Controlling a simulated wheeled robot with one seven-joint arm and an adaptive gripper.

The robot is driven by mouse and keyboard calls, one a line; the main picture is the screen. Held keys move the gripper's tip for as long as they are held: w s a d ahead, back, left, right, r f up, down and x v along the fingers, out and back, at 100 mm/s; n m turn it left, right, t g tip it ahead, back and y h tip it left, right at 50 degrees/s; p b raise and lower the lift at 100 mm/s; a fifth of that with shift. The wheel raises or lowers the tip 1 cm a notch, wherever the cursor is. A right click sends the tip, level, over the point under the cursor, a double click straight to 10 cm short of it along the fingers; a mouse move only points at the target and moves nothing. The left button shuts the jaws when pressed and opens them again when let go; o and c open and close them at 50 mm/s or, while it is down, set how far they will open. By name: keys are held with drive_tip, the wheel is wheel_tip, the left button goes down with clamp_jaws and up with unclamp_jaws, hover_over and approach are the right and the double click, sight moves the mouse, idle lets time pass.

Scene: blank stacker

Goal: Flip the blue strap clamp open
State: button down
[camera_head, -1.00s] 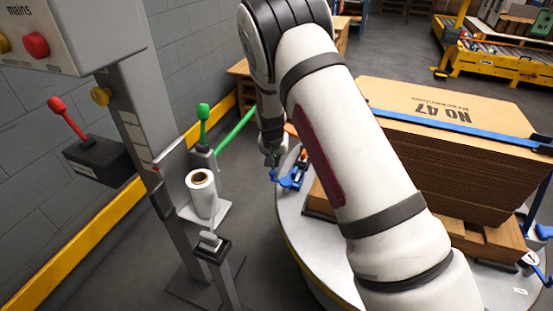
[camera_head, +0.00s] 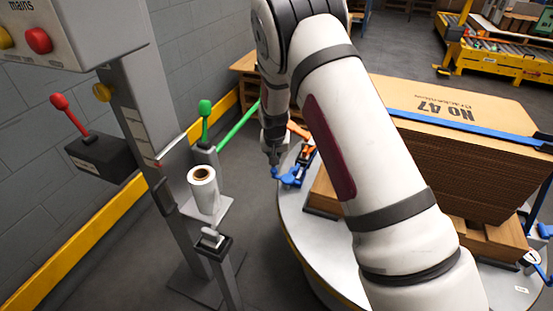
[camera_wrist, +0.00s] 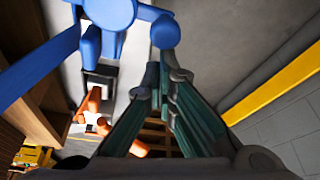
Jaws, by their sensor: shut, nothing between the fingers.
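The blue strap clamp (camera_head: 291,177) sits at the left edge of the round grey turntable (camera_head: 294,222). In the wrist view the blue clamp (camera_wrist: 109,12) fills the upper left, with a round blue knob (camera_wrist: 165,32) at its right end. My gripper (camera_head: 273,160) is shut and empty, pointing down beside the outer end of the clamp. In the wrist view my gripper's fingertips (camera_wrist: 160,76) are together just below the knob. I cannot tell whether they touch it. My arm hides part of the turntable and stack.
A blue strap (camera_head: 455,126) crosses the cardboard stack (camera_head: 465,170). An orange part (camera_head: 299,130) lies behind the clamp; it also shows in the wrist view (camera_wrist: 94,104). A post with a white roll (camera_head: 203,190) and a green lever (camera_head: 205,110) stand left. Floor between is clear.

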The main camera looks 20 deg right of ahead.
sight(273, 176)
drive_tip(key=shift+a, duration=0.1)
drive_tip(key=n, duration=0.2)
drive_tip(key=s+a+n+y, duration=0.1)
drive_tip(key=n, duration=0.1)
drive_tip(key=shift+s+a, duration=0.2)
drive_tip(key=n, duration=0.1)
drive_tip(key=s+a+n+y+p, duration=0.1)
drive_tip(key=n, duration=0.1)
drive_tip(key=s+n+y+p, duration=0.1)
drive_tip(key=n, duration=0.2)
drive_tip(key=s+n+g+p, duration=0.1)
drive_tip(key=s+n+p, duration=0.1)
drive_tip(key=n, duration=0.1)
drive_tip(key=s+n+y+p, duration=0.1)
drive_tip(key=s+n, duration=0.1)
drive_tip(key=n, duration=0.1)
drive_tip(key=shift+a+g+y+p, duration=0.15)
drive_tip(key=shift+g+y+p, duration=0.15)
drive_tip(key=shift+g, duration=0.1)
drive_tip(key=shift+s, duration=0.1)
idle(0.3)
